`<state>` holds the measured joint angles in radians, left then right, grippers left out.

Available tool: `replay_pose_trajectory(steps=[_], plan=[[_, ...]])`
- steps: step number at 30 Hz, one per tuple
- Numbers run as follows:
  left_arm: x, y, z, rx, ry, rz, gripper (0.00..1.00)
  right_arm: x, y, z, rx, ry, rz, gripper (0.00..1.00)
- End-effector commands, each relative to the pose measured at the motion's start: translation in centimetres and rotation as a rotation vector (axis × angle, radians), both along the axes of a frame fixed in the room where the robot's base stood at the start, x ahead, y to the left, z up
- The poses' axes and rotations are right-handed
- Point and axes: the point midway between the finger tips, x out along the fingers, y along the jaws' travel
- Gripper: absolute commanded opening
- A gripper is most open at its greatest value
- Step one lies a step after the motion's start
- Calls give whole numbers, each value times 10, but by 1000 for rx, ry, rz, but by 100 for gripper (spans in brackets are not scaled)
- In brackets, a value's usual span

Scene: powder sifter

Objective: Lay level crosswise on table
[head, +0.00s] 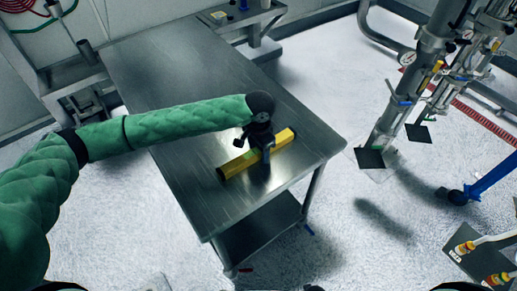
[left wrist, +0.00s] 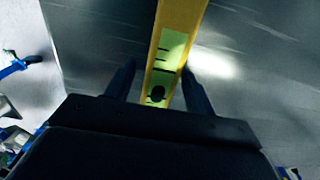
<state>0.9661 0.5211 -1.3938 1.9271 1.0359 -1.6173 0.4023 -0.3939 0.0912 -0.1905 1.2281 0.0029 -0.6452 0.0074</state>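The yellow level (head: 233,166) is at the near end of the steel table (head: 190,100) in the head view. It runs roughly parallel to the table's short near edge, so across the table. Whether it rests fully on the top or sits slightly above is hard to tell. My left gripper (head: 266,158) is over its middle, pointing down. In the left wrist view, the level (left wrist: 180,18) with its green vial window passes between the two fingers of my left gripper (left wrist: 158,70). A gap shows on the left side, so the fingers look open around it. My right gripper is out of view.
The rest of the tabletop is bare. A steel side bench (head: 240,17) with small items stands beyond it. A piped steel machine (head: 410,90) stands on the floor to the right.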

Motion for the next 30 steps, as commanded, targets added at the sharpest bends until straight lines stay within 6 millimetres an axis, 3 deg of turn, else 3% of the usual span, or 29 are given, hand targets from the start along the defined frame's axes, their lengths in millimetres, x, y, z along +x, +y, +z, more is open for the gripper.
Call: replay_pose_trajectory(steps=[8,11,24,30], plan=[[0,0,6,-1,-2,0,54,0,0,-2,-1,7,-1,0],[1,0,17,-2,-1,0,54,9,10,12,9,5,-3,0],[1,0,92,-1,-3,0,54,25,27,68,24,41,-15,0],[0,0,115,0,-1,0,54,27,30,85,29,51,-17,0]])
